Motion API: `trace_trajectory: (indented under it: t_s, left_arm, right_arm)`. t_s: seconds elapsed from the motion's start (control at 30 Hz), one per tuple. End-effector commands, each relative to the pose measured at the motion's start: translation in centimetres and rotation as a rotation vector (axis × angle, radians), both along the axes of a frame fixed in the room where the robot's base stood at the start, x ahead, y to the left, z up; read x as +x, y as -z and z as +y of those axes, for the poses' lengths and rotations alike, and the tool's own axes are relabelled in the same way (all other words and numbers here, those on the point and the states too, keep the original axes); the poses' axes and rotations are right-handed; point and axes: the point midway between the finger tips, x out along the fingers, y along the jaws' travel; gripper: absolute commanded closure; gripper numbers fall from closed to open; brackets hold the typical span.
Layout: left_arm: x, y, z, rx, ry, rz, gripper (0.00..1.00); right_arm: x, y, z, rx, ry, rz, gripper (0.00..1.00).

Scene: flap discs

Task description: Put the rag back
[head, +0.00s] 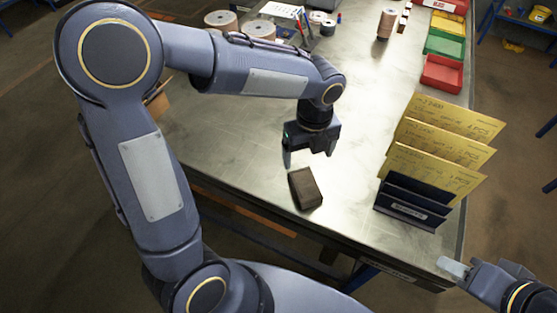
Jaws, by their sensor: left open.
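A dark brown block-like thing (305,188) lies on the metal table near its front edge. I cannot tell whether it is a folded rag or a solid block, and I see nothing else that is clearly a rag. My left gripper (309,158) is open and empty, pointing down just behind and above the dark brown thing, apart from it in the picture. My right gripper (462,268) is at the lower right, off the table's front corner; its jaws are not clear.
A dark rack (412,205) with yellow cards (440,150) stands at the table's right front. Red (442,73), green and yellow bins line the right edge. Spools (222,20), a clipboard and pens sit at the back. The middle of the metal table (355,110) is clear.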

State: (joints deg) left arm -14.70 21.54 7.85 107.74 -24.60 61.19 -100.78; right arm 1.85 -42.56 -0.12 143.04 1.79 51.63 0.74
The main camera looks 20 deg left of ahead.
Motion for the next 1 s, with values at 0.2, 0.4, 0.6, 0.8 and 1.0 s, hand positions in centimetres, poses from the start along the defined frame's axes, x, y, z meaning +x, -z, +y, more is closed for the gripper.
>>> trace_trajectory:
  t_s: [0.2,0.4,0.6,0.8,1.0]
  left_arm:
    - [-2.0,-2.3,2.7,-0.062,-0.328,-0.035,0.15]
    - [-8.3,-5.5,7.3,-0.278,-1.194,-0.050,0.15]
    - [-14.0,-6.3,8.9,-0.556,-1.986,0.060,0.15]
    - [-16.4,-6.0,8.8,-0.731,-2.381,0.194,0.15]
    - [-16.7,-5.9,8.7,-0.758,-2.448,0.226,0.15]
  right_arm:
    - [0.0,0.0,0.0,0.000,0.000,0.000,0.64]
    - [0.0,0.0,0.0,0.000,0.000,0.000,0.64]
    - [0.0,0.0,0.0,0.000,0.000,0.000,0.64]
    - [0.0,0.0,0.0,0.000,0.000,0.000,0.64]
    - [0.0,0.0,0.0,0.000,0.000,0.000,0.64]
